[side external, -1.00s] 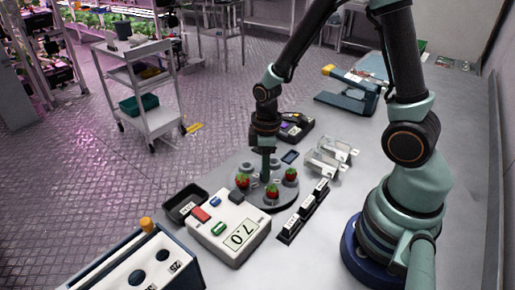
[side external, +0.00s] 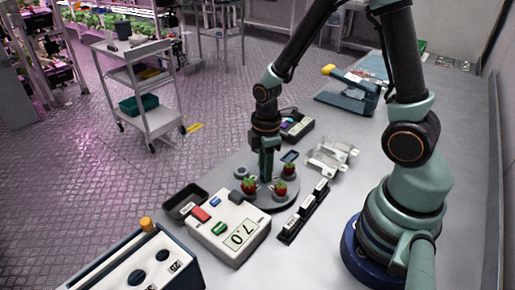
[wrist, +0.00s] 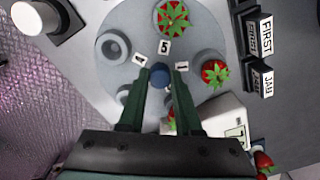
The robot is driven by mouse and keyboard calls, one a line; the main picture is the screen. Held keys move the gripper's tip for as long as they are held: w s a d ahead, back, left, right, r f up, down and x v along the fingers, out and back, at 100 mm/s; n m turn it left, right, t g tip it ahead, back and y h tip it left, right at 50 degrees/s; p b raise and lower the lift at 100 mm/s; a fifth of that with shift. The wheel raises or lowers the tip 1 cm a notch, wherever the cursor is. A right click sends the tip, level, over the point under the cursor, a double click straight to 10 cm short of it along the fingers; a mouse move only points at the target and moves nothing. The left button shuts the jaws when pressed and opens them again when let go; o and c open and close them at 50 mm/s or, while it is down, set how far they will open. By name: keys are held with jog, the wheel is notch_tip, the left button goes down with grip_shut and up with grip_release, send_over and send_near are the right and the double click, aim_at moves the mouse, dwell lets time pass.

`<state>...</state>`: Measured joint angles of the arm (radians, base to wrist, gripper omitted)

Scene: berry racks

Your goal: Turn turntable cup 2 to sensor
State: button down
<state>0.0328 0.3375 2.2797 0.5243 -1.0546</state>
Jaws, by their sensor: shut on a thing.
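The turntable (side external: 284,202) is a grey disc with cups around its rim. My gripper (side external: 266,178) points down at its centre. In the wrist view, the fingers (wrist: 161,84) are shut on the blue centre knob (wrist: 160,72). Number tags 5 (wrist: 164,47), 1 (wrist: 181,66) and 4 (wrist: 140,60) show; I see no readable 2 tag. One berry (wrist: 173,17) is at the top and another (wrist: 215,73) at the right. An empty cup (wrist: 111,47) is at the left. The fingers hide part of the near side. The white sensor box (side external: 227,228) reads 7.0, close beside the turntable.
A black rack of labelled blocks (side external: 303,212) lies right of the turntable. A dark tray (side external: 185,204) is at the left, clear brackets (side external: 331,158) behind right, and a black device (side external: 297,127) behind. A white-topped box (side external: 150,265) stands in front. The right-hand bench is fairly clear.

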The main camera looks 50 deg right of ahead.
dwell(0.5)
jog(key=c, duration=0.6)
grip_release()
notch_tip(320, 180, up, 12)
jog(key=shift+r, duration=0.15)
jog(key=s+r+m+t, duration=0.1)
jog(key=r+m+t, duration=0.1)
jog(key=r+m, duration=0.2)
jog(key=s+a+r+m+t, duration=0.1)
jog(key=s+r+m+t, duration=0.1)
jog(key=r+m, duration=0.3)
jog(key=m+t, duration=0.1)
jog(key=m, duration=0.1)
jog(key=shift+s+m+t, duration=0.25)
jog(key=shift+m+t, duration=0.05)
jog(key=shift+m, duration=0.1)
